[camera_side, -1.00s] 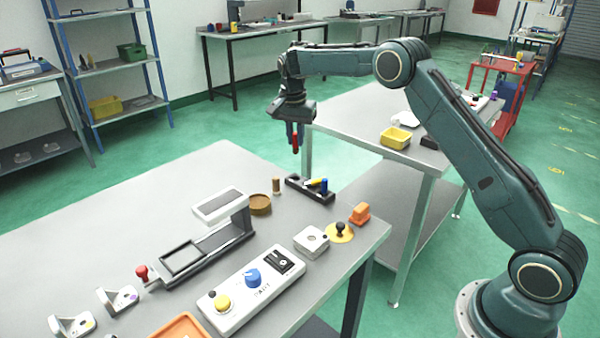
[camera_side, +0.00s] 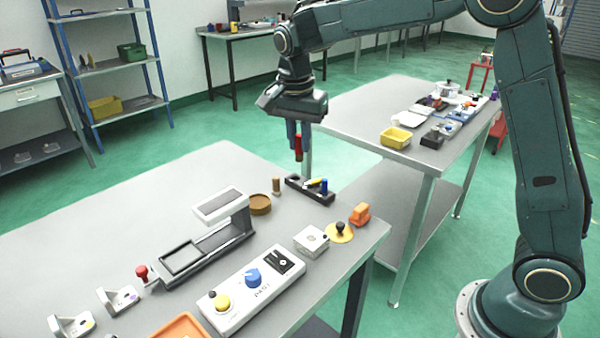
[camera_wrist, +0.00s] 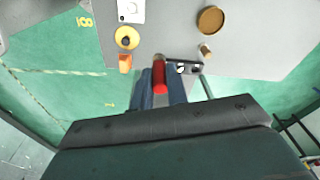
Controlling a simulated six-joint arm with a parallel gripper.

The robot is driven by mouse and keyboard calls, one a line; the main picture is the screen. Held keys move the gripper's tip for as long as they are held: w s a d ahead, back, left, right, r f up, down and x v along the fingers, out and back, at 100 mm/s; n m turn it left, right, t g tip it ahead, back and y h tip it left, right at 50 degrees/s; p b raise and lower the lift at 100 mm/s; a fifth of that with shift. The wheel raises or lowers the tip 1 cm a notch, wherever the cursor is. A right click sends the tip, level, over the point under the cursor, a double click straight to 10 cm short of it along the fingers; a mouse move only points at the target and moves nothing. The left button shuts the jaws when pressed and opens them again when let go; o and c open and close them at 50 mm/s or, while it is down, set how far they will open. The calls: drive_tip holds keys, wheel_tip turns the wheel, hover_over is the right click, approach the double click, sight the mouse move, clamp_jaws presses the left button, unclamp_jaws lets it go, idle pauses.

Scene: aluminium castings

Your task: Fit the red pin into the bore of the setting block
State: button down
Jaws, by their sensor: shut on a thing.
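The red pin (camera_side: 298,149) hangs upright from my gripper (camera_side: 293,138), above the far end of the near bench and apart from everything on it. In the wrist view the pin (camera_wrist: 160,77) sits between the two blue fingers of my gripper (camera_wrist: 162,88), which are shut on it. The setting block, which I take to be the pale square block (camera_side: 311,241) with a dark hole on top, stands near the bench's right edge. It also shows at the top of the wrist view (camera_wrist: 130,8). The pin is well away from it.
A black rack (camera_side: 296,184) with a yellow and a blue pin lies near the held pin. A wooden peg (camera_side: 276,186), a brown dish (camera_side: 260,203), a yellow disc with black knob (camera_side: 339,233) and an orange piece (camera_side: 360,213) are nearby. A control box (camera_side: 240,305) stands in front.

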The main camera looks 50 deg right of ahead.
drive_tip(key=r, duration=0.1)
hover_over(312, 230)
drive_tip(key=s+a, duration=0.2)
drive_tip(key=f, duration=1.5)
drive_tip(key=shift+w+d+f, duration=0.15)
drive_tip(key=shift+w+f, duration=0.05)
drive_tip(key=shift+w, duration=0.05)
drive_tip(key=shift+f, duration=0.1)
drive_tip(key=shift+f, duration=2.05)
drive_tip(key=shift+f, duration=0.5)
